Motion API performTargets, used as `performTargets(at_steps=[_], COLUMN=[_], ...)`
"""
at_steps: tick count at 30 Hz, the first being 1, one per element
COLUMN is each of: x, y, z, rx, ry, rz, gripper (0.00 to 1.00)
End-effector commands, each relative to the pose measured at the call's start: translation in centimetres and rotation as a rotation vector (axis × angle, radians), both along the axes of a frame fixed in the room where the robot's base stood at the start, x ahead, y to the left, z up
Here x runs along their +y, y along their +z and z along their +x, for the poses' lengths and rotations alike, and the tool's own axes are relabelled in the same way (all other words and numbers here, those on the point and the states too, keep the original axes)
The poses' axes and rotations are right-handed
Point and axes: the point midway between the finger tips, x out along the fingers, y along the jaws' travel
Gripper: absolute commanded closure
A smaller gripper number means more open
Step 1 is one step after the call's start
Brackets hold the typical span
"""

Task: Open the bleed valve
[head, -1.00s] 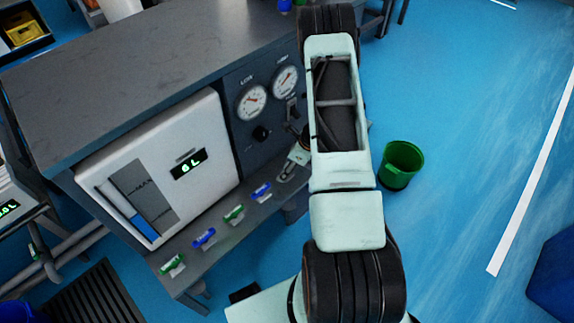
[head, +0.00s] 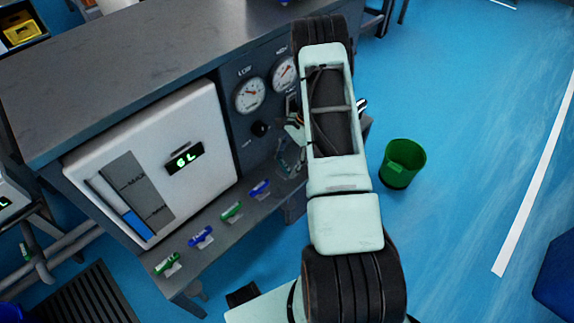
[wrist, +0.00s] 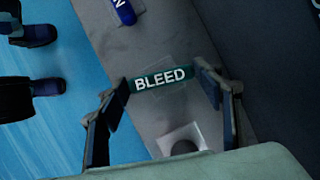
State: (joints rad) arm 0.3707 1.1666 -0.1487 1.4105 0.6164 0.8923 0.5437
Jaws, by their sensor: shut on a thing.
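The bleed valve handle (wrist: 150,79) is a dark green bar with white letters BLEED, seen between my fingers in the wrist view. It lies nearly level across the picture, above a grey ledge. My gripper (wrist: 165,88) is shut on it, with one finger at each end of the bar. In the head view my gripper (head: 287,157) is at the right end of the ledge, partly hidden by my arm. The bleed handle cannot be made out there.
Several green and blue handles, such as a blue one (head: 259,188), stand along the ledge (head: 222,232). A white tank (head: 190,120) showing 6L and two gauges (head: 249,96) are above. A green bin (head: 402,163) stands on the open blue floor.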

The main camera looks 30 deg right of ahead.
Motion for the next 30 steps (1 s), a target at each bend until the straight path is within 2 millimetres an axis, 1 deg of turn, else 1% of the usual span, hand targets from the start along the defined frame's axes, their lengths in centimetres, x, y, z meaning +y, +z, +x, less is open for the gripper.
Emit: performTargets(at_steps=[1,6,12,19,30], x=[-0.02,0.04,0.07,0.08,0.11], y=[-0.27,-0.19,-0.11,-0.04,0.0], z=[0.03,0.09,0.09,0.1,0.09], rx=[0.0,0.0,0.001,0.0,0.001], ry=[0.035,0.139,0.216,0.251,0.256], rz=[-0.001,0.0,0.001,0.001,0.002], gripper=[0.64,0.64,0.64,0.64,0.64])
